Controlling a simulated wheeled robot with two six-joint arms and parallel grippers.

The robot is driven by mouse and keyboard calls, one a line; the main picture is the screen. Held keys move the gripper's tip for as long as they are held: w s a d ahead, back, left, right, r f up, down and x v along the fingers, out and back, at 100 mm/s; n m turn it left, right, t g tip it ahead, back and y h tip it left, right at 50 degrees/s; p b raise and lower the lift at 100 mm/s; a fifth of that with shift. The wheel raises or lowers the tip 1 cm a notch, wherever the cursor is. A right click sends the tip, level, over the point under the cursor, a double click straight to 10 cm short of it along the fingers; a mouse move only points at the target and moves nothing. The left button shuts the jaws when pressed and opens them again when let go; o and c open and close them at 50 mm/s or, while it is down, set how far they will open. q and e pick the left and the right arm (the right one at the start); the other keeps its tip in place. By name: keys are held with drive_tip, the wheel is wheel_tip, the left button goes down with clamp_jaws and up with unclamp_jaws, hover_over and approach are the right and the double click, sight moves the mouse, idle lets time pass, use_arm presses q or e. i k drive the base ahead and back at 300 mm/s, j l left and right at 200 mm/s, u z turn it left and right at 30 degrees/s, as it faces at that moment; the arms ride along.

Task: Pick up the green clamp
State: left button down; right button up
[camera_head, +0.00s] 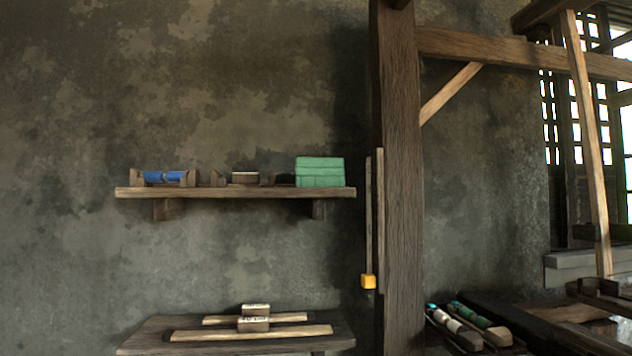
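I cannot make out a clearly clamp-shaped green thing. A green block-like stack (320,171) with horizontal seams sits at the right end of the wall shelf (235,193). Small green pieces (468,314) also show among the spool-like rolls at the lower right, too small to tell what they are. Neither of my grippers is in view.
On the shelf are a blue roll in a wooden holder (164,178) and a small wooden block (245,178). A lower wooden table (140,340) holds flat slats and blocks. A thick loom post (400,180) stands right of the shelf, with a yellow block (368,282) beside it.

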sight(309, 172)
drive_tip(key=i+j, duration=0.1)
drive_tip(key=j, duration=0.3)
drive_tip(key=i+j, duration=0.15)
drive_tip(key=j, duration=0.25)
drive_tip(key=i+j, duration=0.1)
drive_tip(key=j, duration=0.3)
drive_tip(key=i+j+u, duration=0.1)
drive_tip(key=j, duration=0.3)
drive_tip(key=i+j, duration=0.15)
drive_tip(key=j, duration=0.25)
